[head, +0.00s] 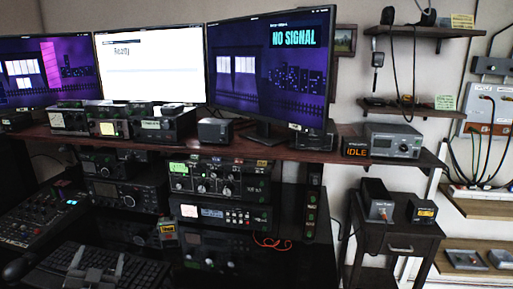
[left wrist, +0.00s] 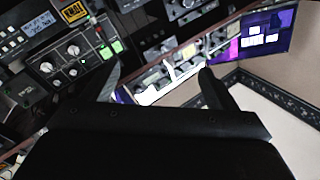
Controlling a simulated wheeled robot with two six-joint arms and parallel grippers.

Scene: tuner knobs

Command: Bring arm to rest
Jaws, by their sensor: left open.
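My left gripper (head: 97,262) shows at the lower left of the head view, in front of the dark keyboard. In the left wrist view the two fingers of my left gripper (left wrist: 160,72) stand wide apart with nothing between them. The tuner unit (head: 217,180), with a green display and several knobs, sits under the shelf in the middle of the head view, apart from the gripper. In the left wrist view a panel with round knobs (left wrist: 59,62) lies to the left of the fingers. My right gripper is not in view.
Three monitors stand at the back, the right one (head: 270,65) reading "NO SIGNAL". A shelf (head: 240,147) carries several radios. A mixer (head: 38,222) and a mouse (head: 17,270) lie at the left. A small side table (head: 400,234) stands right. The dark desk right of the keyboard looks mostly clear.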

